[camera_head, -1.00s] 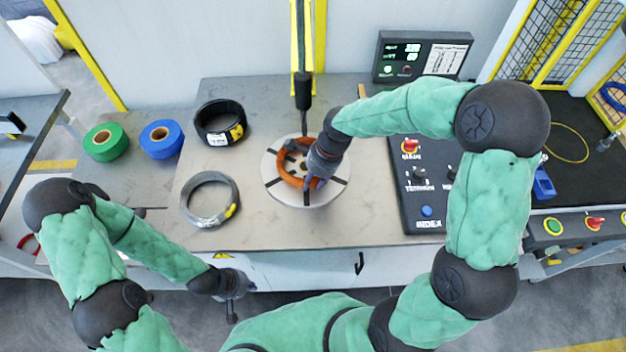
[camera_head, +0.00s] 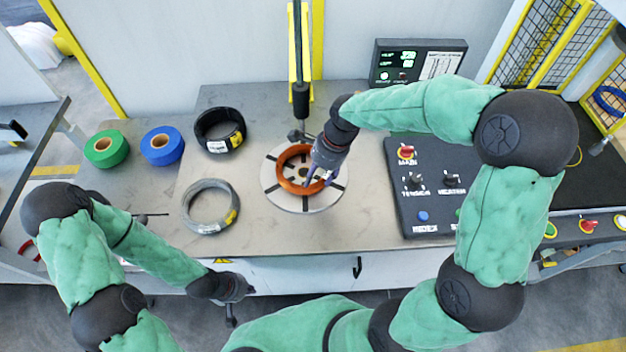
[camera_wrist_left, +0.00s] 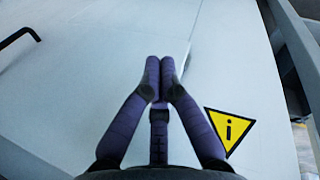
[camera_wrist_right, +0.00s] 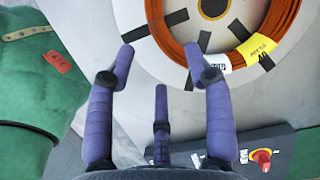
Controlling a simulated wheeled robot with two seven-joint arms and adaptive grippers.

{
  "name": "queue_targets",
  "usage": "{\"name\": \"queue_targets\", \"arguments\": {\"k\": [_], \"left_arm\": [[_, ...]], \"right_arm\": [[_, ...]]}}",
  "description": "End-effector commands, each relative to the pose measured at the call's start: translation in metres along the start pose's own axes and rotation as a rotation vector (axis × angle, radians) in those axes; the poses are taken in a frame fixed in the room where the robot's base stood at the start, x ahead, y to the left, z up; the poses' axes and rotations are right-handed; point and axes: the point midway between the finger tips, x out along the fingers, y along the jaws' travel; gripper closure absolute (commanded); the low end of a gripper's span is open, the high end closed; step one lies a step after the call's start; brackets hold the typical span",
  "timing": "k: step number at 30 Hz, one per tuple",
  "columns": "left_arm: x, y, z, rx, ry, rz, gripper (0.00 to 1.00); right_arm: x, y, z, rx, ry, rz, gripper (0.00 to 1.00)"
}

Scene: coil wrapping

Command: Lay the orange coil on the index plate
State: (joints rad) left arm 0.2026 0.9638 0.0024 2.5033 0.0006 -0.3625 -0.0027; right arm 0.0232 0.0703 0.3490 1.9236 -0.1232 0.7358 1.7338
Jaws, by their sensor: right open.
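The orange coil (camera_head: 281,172) lies flat on the round grey index plate (camera_head: 300,205), around its dark centre hub. The coil (camera_wrist_right: 168,33) also shows at the top of the right wrist view, with yellow and white tags on its rim. My right gripper (camera_head: 314,180) is over the coil's right side in the head view. In the right wrist view the right gripper (camera_wrist_right: 160,58) has its fingers apart with nothing between them. My left gripper (camera_head: 240,290) hangs in front of the bench. Its fingertips (camera_wrist_left: 160,66) are together and empty in the left wrist view.
A black coil (camera_head: 201,130), a grey coil (camera_head: 192,219), a blue roll (camera_head: 174,154) and a green roll (camera_head: 94,154) lie left of the plate. A control panel (camera_head: 405,210) is on the right. A dark vertical rod (camera_head: 300,95) stands behind the plate.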

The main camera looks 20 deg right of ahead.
Motion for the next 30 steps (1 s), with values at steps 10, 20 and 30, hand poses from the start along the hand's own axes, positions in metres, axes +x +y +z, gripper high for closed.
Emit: {"name": "queue_targets", "arguments": {"k": [10,20,30], "left_arm": [[-0.016,0.006,0.001,0.0,0.0,0.0,1.0],[-0.016,0.006,0.001,0.0,0.0,0.0,1.0],[-0.016,0.006,0.001,0.0,0.0,0.0,1.0]], "right_arm": [[-0.053,0.0,0.0,0.0,-0.001,0.0,0.48],[-0.058,0.0,0.0,0.0,-0.001,0.001,0.48],[-0.058,0.0,0.0,0.0,0.0,0.001,0.48]]}}
